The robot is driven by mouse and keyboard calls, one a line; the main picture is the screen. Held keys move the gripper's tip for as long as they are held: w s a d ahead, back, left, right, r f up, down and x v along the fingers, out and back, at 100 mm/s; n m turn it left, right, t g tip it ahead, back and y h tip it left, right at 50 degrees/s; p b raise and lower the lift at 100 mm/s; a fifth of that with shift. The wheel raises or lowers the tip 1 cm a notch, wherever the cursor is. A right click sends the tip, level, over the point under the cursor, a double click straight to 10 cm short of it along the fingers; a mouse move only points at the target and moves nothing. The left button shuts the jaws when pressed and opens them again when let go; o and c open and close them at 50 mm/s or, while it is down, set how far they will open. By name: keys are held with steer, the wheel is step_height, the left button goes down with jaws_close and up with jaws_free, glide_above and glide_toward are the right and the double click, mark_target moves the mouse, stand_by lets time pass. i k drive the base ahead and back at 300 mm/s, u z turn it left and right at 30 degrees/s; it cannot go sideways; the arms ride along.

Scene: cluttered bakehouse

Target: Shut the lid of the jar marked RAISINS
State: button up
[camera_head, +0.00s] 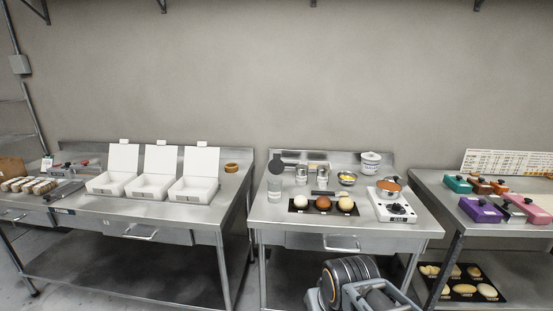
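No label reading RAISINS can be made out at this size. On the middle steel table, a clear glass jar (274,188) stands at the left front, with a dark round lid (276,167) that seems raised upright above it. Two smaller glass-and-metal jars (301,176) (323,173) stand to its right; their lids are too small to judge. A white lidded canister (371,162) with unreadable dark marking stands at the back right. My arm's dark, orange-ringed part shows at the bottom, below the table edge. My gripper is not in view.
The table also holds a dark tray (312,210) with three round loaves, a bowl (347,178) and a white burner (396,210) with a pan (389,185). Three white boxes (193,190) with raised lids stand left. Coloured boxes (481,210) crowd the right table.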

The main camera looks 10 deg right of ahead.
mark_target(275, 167)
steer(key=u, duration=0.6)
steer(key=i, duration=1.5)
steer(key=z, duration=0.5)
